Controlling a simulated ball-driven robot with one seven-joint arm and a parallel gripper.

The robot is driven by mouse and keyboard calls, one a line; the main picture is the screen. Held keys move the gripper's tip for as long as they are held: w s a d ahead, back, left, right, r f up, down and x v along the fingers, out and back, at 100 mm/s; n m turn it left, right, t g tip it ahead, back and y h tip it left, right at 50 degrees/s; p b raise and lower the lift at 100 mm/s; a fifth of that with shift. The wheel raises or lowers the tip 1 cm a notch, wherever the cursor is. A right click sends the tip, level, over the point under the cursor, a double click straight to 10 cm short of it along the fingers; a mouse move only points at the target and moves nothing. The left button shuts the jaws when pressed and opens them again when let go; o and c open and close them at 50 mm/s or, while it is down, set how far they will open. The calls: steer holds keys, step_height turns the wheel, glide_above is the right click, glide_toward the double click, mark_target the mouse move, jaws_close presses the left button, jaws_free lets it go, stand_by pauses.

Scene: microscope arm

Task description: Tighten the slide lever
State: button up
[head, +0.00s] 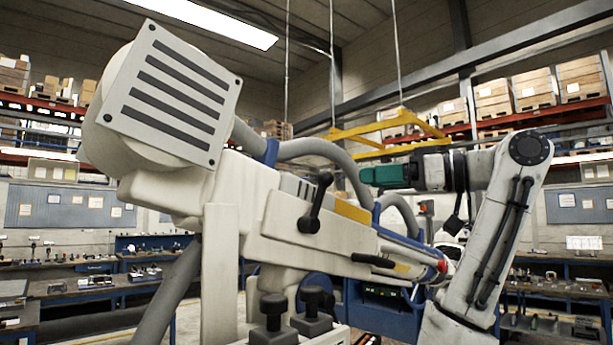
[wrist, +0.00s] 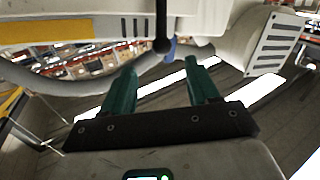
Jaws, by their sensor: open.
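A black lever (head: 317,202) with rounded ends is mounted on the side of the white microscope arm (head: 290,228). It stands steeply, its upper end leaning slightly right. In the wrist view a black lever (wrist: 162,25) with a ball end shows upside down, just beyond the gap between the fingertips. My gripper (head: 366,176) has green fingers and is above and right of the lever in the head view. In the wrist view my gripper (wrist: 161,66) is open, with nothing between its fingers and apart from the lever.
A slatted square head (head: 172,95) forms the microscope arm's left end. A grey hose (head: 325,150) curves behind the lever. A black handle (head: 372,260) lies lower right on the arm. Black knobs (head: 273,308) stand below. A yellow frame (head: 385,130) hangs behind my gripper.

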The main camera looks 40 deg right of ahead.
mark_target(325, 179)
steer(key=p+x, duration=0.3)
steer(key=x, duration=0.7)
steer(key=shift+w+a+r+p, duration=0.1)
steer(key=shift+w+a+p, duration=0.15)
steer(key=shift+w+p, duration=0.15)
steer(key=shift+s, duration=0.1)
jaws_close()
